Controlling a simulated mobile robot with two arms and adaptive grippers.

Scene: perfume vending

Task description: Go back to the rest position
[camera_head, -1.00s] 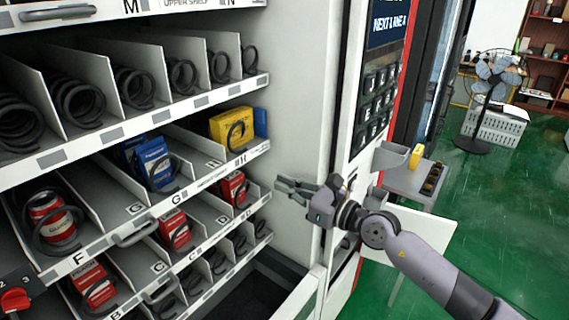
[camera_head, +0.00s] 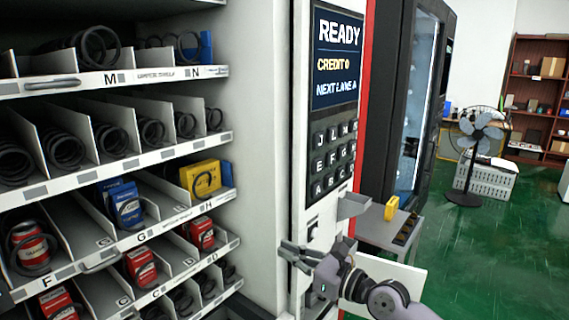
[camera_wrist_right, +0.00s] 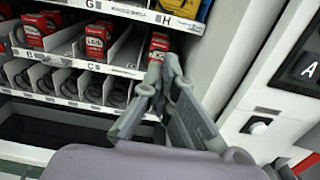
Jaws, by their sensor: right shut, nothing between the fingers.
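My right gripper (camera_head: 290,252) is shut and empty in the head view. It is in front of the vending machine's white side panel, below the keypad (camera_head: 332,160). In the right wrist view its fingers (camera_wrist_right: 160,75) are together, pointing toward the lower shelves, and hold nothing. My left gripper is in neither view.
The open vending machine shelves hold a yellow box (camera_head: 205,178), a blue box (camera_head: 124,204) and several red boxes. The display (camera_head: 338,58) reads READY. A grey side table (camera_head: 372,232) carries a small yellow box (camera_head: 391,208). A fan (camera_head: 470,150) stands on the open green floor.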

